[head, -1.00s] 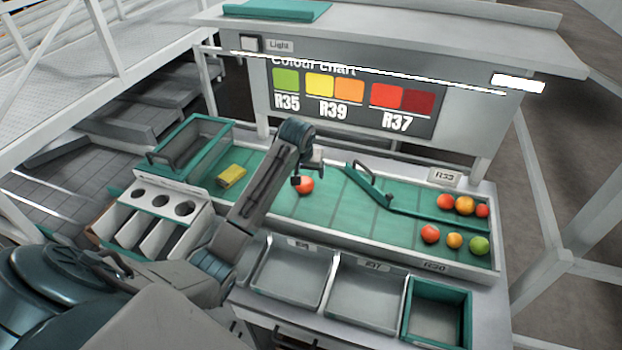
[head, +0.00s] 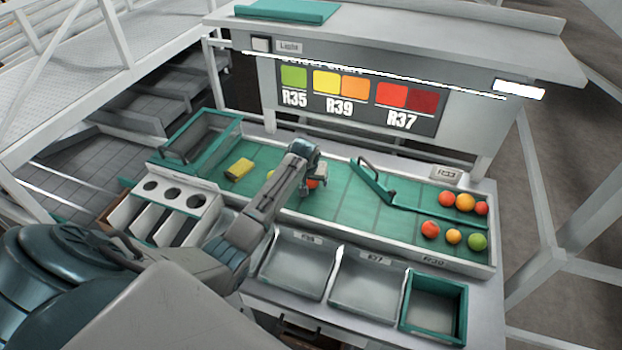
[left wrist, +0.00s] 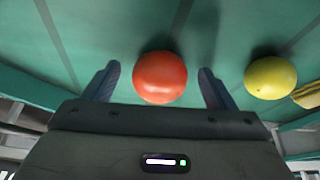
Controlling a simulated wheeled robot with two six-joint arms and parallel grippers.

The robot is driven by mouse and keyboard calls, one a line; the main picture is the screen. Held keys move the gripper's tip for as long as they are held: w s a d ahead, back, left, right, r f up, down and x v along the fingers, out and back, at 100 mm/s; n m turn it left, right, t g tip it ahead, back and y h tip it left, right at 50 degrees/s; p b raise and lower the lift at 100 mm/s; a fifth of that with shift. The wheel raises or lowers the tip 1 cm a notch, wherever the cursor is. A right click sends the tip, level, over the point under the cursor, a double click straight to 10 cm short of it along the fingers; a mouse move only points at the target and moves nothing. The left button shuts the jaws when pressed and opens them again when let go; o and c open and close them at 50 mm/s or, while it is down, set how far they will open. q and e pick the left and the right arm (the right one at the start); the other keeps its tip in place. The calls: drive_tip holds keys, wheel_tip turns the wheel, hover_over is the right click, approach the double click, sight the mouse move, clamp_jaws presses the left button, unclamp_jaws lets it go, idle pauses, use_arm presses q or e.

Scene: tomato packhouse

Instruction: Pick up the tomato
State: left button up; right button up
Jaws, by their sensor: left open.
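A red-orange tomato (head: 312,183) lies on the green sorting surface (head: 345,213), partly hidden by my left gripper (head: 305,186) in the head view. In the left wrist view the tomato (left wrist: 160,78) sits between the two spread fingers of my left gripper (left wrist: 158,85), with a gap on each side. The gripper is open and holds nothing. My right gripper does not show.
A yellow tomato (left wrist: 270,77) lies close beside the right-hand finger in the left wrist view. Several tomatoes (head: 454,237) sit at the right behind and before a green divider (head: 408,211). Grey bins (head: 367,297) line the front.

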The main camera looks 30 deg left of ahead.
use_arm(q)
drive_tip(key=shift+s, duration=0.1)
drive_tip(key=c, duration=0.7)
drive_tip(key=shift+c, duration=0.6)
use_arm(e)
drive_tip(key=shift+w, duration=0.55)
use_arm(q)
drive_tip(key=shift+r, duration=0.1)
drive_tip(key=shift+r+b, duration=0.4)
drive_tip(key=shift+b, duration=0.1)
wheel_tip(320, 180, up, 2)
drive_tip(key=shift+r+b, duration=0.2)
drive_tip(key=shift+b, duration=0.8)
drive_tip(key=s+d+r+b, duration=0.1)
drive_tip(key=s+d+b, duration=0.1)
drive_tip(key=s, duration=0.5)
drive_tip(key=s+d+b, duration=0.2)
drive_tip(key=s+d, duration=0.2)
drive_tip(key=s, duration=0.3)
drive_tip(key=shift+s+r, duration=0.35)
drive_tip(key=shift+s, duration=0.05)
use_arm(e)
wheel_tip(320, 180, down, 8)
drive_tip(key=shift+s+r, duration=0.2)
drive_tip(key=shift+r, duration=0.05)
